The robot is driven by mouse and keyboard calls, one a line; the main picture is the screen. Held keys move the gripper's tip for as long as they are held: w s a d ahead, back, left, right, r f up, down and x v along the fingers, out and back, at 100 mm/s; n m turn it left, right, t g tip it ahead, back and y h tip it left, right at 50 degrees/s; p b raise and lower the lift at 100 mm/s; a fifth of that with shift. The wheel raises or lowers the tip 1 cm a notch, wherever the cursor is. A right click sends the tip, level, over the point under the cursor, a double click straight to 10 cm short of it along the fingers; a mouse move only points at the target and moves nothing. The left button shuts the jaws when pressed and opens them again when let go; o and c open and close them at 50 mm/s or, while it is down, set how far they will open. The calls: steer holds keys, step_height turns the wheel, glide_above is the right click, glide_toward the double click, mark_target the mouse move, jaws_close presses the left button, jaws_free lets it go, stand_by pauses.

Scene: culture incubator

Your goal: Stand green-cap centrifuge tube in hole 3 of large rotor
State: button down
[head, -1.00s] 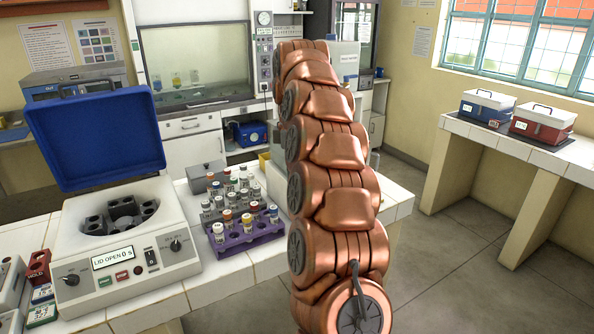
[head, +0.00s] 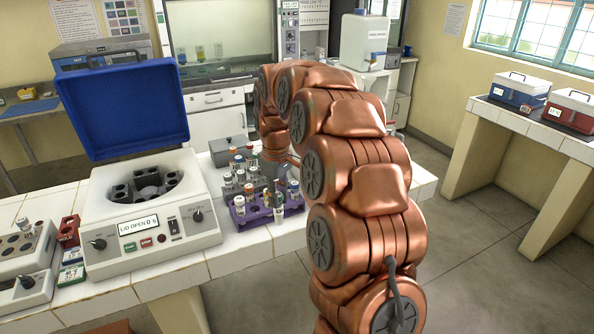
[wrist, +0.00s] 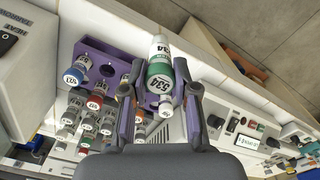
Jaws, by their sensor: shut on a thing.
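The green-cap centrifuge tube (wrist: 160,80) is between my gripper's fingers in the wrist view, its number-marked cap facing the camera. My gripper (wrist: 160,98) is shut on it. In the head view my gripper (head: 277,172) is over the purple rack (head: 240,222), partly hidden by my arm. The held tube (head: 278,206) shows below it at the rack; I cannot tell whether it is clear of its hole. The rotor (head: 147,184) sits in the open centrifuge (head: 185,245), left of the rack. Its hole numbers are not readable.
The blue lid (head: 122,108) stands open behind the rotor. Several other capped tubes (head: 240,178) stand in and behind the rack, close to my gripper. A grey box (head: 228,150) is farther back. A block with holes (head: 22,245) stands at the left.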

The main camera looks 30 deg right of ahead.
steer(key=a+f+m, duration=0.5)
steer(key=a+f, duration=0.6)
steer(key=a, duration=0.1)
steer(key=shift+a+f, duration=0.2)
steer(key=shift+a, duration=0.15)
steer(key=shift+s, duration=0.1)
